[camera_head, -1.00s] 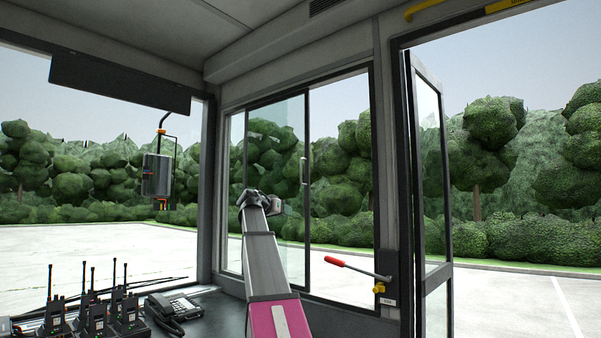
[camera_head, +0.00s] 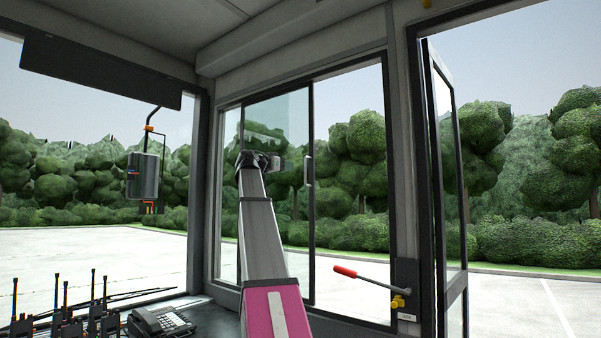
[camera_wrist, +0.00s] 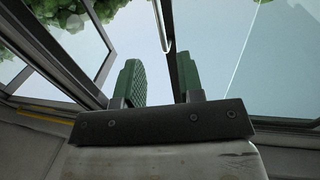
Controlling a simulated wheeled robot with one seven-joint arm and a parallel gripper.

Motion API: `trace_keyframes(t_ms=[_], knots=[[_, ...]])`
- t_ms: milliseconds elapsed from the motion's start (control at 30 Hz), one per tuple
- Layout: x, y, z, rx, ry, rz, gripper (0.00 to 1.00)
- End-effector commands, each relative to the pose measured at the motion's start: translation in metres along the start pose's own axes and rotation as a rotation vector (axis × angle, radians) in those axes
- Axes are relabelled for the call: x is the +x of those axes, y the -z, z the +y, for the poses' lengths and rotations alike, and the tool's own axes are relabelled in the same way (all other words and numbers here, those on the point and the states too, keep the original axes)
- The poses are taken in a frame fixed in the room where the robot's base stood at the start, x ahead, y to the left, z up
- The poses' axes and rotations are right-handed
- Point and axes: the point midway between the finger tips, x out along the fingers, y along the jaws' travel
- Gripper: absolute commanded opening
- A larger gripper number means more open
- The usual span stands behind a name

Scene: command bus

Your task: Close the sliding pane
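The sliding pane (camera_head: 285,125) is a tinted glass pane in a dark frame, at the left part of the side window in the head view. The right part of that window is an open gap. A pale upright handle (camera_head: 309,170) sits on the pane's right edge. My gripper (camera_head: 284,163) is just left of the handle at its height; contact cannot be told there. In the wrist view my gripper's two green fingers (camera_wrist: 158,75) are spread and empty. The handle (camera_wrist: 161,25) shows beyond them, in line with the gap, beside the pane's dark edge.
A red-tipped lever (camera_head: 360,276) sticks out below the gap at the right. An open door (camera_head: 447,180) stands further right. Several radios (camera_head: 80,320) and a desk phone (camera_head: 160,321) are on the dashboard at lower left.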

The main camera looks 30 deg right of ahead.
Motion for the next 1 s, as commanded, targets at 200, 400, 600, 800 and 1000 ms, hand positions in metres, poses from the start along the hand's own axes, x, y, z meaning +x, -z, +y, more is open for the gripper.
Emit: trace_keyframes(t_ms=[200,400,600,800,1000], knots=[[0.025,0.001,0.000,0.000,-0.003,0.001,0.35],[0.062,0.001,-0.001,0.000,-0.002,0.000,0.35],[0.090,0.001,-0.001,0.000,0.000,0.000,0.35],[0.105,0.000,0.000,0.000,-0.001,0.000,0.35],[0.107,0.000,0.000,0.000,0.000,0.000,0.35]])
